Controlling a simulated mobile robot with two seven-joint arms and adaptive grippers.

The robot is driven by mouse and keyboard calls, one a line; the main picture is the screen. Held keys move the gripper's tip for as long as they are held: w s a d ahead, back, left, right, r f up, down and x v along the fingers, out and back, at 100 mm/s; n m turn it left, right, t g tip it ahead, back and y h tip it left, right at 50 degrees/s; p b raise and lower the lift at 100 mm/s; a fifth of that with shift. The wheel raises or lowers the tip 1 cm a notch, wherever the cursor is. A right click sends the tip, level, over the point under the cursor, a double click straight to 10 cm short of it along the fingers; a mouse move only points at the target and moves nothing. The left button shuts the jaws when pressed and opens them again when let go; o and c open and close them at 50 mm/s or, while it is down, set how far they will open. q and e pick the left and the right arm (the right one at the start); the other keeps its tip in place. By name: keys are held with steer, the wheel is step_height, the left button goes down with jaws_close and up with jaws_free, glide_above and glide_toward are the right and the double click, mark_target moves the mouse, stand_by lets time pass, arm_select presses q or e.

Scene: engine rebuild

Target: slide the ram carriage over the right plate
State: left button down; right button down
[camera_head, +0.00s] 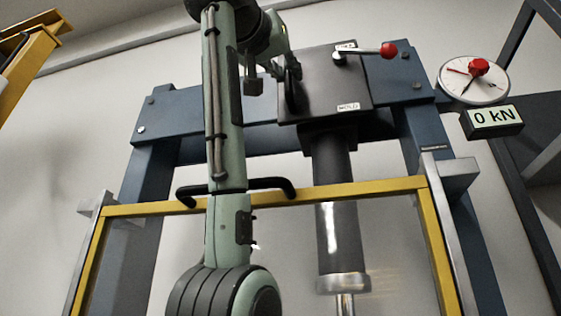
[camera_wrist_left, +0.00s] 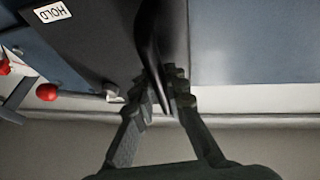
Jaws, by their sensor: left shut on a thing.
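The ram carriage (camera_head: 318,95) is a dark box on the blue press crossbeam, right of its middle. The ram cylinder (camera_head: 335,200) hangs below it, with a bright rod at its lower end. My left gripper (camera_head: 290,75) is at the carriage's left side, shut on a black handle. In the left wrist view, its fingers (camera_wrist_left: 165,95) close around the handle (camera_wrist_left: 160,40), and the carriage with a HOLD label (camera_wrist_left: 52,12) is beside them. The right plate is not visible. My right gripper is out of view.
A yellow-framed guard (camera_head: 375,188) with a black handle bar stands in front of the press. A lever with a red knob (camera_head: 388,50) is on the carriage top. A dial gauge (camera_head: 474,80) and a 0 kN display (camera_head: 495,121) are at right. The beam left of the carriage is partly hidden by my arm.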

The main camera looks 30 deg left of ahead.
arm_select(q)
steer(key=shift+d, duration=0.15)
steer(key=c, duration=1.5)
jaws_free()
steer(key=shift+d, duration=0.2)
steer(key=shift+c, duration=0.2)
steer(key=shift+a, duration=0.15)
steer(key=v, duration=1.2)
